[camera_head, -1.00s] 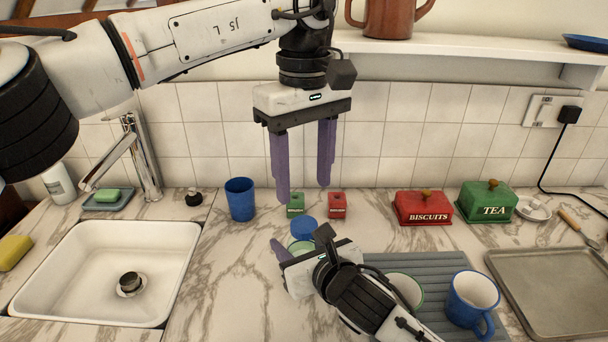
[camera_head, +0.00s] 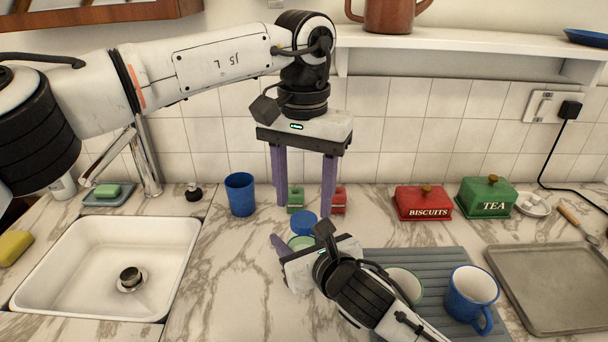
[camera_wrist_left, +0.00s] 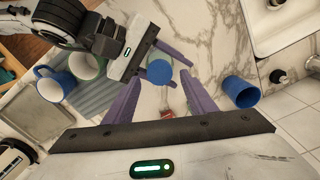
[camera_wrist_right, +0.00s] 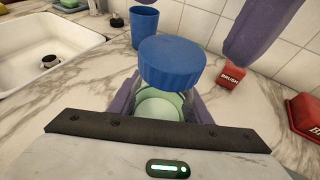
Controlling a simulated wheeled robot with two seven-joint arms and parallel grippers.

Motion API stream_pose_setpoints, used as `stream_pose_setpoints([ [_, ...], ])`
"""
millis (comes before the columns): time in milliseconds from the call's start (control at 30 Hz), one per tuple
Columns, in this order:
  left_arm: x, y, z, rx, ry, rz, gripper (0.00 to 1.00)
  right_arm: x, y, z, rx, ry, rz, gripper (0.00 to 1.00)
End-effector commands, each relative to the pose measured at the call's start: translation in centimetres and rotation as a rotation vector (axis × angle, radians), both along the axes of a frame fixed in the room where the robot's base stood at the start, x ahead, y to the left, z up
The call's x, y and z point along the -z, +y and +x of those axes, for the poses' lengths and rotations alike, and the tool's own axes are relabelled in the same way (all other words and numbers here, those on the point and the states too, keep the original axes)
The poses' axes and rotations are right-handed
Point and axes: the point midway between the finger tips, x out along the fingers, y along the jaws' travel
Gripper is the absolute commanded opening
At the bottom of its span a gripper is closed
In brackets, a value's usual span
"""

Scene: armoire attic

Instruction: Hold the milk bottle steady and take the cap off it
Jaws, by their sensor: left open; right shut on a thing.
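The milk bottle (camera_wrist_right: 163,107) is pale green and clear, upright on the marble counter, with a wide blue cap (camera_wrist_right: 170,62) on its top. In the head view the cap (camera_head: 304,223) shows just above my right gripper (camera_head: 286,248), which hides most of the bottle. My right gripper is shut on the bottle, one purple finger on each side. My left gripper (camera_head: 304,210) points down above and behind the cap, open and empty. In the left wrist view the cap (camera_wrist_left: 160,71) lies between and beyond the open purple fingers, not touching them as far as I can see.
A blue cup (camera_head: 240,195) stands left of the bottle. Small green (camera_head: 296,199) and red (camera_head: 339,201) boxes stand behind it. A grey drying mat (camera_head: 432,262) with a blue mug (camera_head: 472,298) and a pale cup lies right. The sink (camera_head: 92,265) is far left.

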Motion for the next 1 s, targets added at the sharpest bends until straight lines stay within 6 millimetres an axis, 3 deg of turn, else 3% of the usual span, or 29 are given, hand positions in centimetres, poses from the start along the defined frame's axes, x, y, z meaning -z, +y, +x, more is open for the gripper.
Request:
stream_pose_setpoints([
  [233, 2.9, 0.0, -0.1, -0.001, 0.001, -0.001, 0.51, 0.1, 0.0, 0.0, 0.000, 0.002, -0.001, 0.00],
  [567, 3.4, 0.0, 0.0, -0.001, 0.000, -0.001, 0.51, 0.1, 0.0, 0.0, 0.000, 0.002, -0.001, 0.00],
  [667, 3.4, 0.0, 0.0, -0.002, 0.000, -0.001, 0.39, 0.1, 0.0, 0.0, 0.000, 0.002, -0.001, 0.00],
  [833, 3.4, 0.0, 0.0, -0.002, 0.000, -0.001, 0.10, 0.1, 0.0, 0.0, 0.000, 0.002, -0.001, 0.00],
  [1000, 3.4, 0.0, 0.0, -0.011, 0.000, -0.001, 0.08, 0.1, 0.0, 0.0, 0.000, 0.002, -0.001, 0.00],
])
